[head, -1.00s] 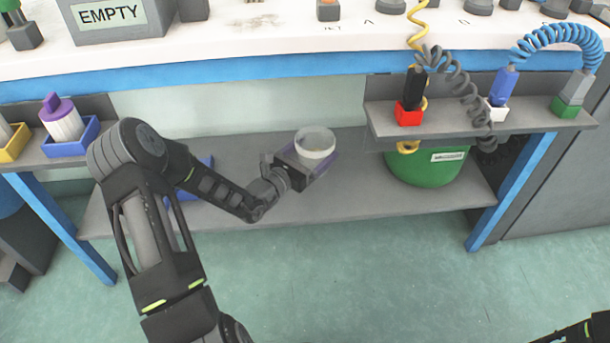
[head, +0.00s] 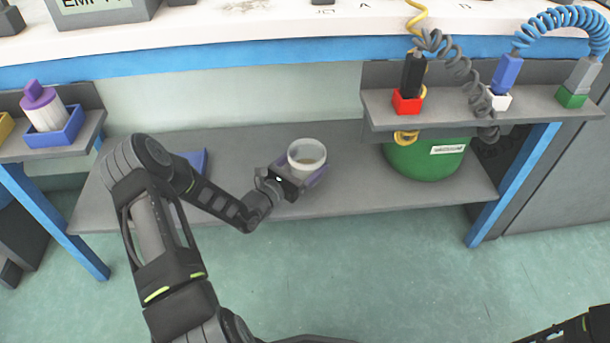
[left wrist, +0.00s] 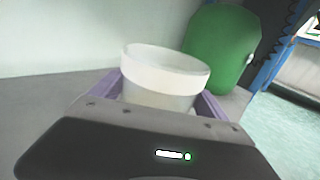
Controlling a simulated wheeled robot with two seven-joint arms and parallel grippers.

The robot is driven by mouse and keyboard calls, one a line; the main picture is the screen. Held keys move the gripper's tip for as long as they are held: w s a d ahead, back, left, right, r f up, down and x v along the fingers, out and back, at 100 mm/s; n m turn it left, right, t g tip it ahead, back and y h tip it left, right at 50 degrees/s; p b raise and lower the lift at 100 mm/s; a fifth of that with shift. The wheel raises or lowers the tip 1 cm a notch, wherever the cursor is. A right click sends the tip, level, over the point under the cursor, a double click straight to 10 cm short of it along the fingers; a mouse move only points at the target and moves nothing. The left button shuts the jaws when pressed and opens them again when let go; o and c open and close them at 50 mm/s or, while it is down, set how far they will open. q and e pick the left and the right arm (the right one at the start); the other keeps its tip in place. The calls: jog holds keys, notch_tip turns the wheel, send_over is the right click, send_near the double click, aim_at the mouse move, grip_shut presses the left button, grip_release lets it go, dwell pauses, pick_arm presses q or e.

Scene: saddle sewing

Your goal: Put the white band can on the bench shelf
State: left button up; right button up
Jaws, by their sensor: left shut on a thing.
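The white band can (head: 307,155) is a pale, open-topped cup with a wide band at its rim. It also shows in the left wrist view (left wrist: 165,75), between two purple fingers and close to upright. My left gripper (head: 298,178) is shut on it, over the grey bench shelf (head: 240,160) under the worktop. The can's lower part is hidden by the gripper, so I cannot tell whether it touches the shelf. Only a dark part of my right arm shows at the bottom right corner of the head view; its gripper is out of view.
A green bin (head: 430,158) stands on the shelf to the right, and a blue tray (head: 192,162) lies behind my left arm. A raised ledge (head: 520,108) with coloured blocks and coiled cables hangs above the bin. The shelf between can and bin is clear.

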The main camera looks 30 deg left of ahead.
pick_arm(q)
jog(key=shift+f+b, duration=0.95)
jog(key=shift+f, duration=0.85)
jog(key=shift+f, duration=0.1)
jog(key=shift+f, duration=0.15)
jog(key=o, duration=1.3)
jog(key=shift+r, duration=0.2)
jog(key=shift+s+r, duration=0.1)
jog(key=shift+s, duration=0.15)
jog(key=s+p, duration=0.1)
jog(key=s, duration=0.2)
jog(key=s+a+p, duration=0.1)
jog(key=s, duration=0.3)
jog(key=s+p, duration=0.2)
jog(key=s, duration=0.2)
jog(key=shift+s+a, duration=0.25)
jog(key=shift+a, duration=0.05)
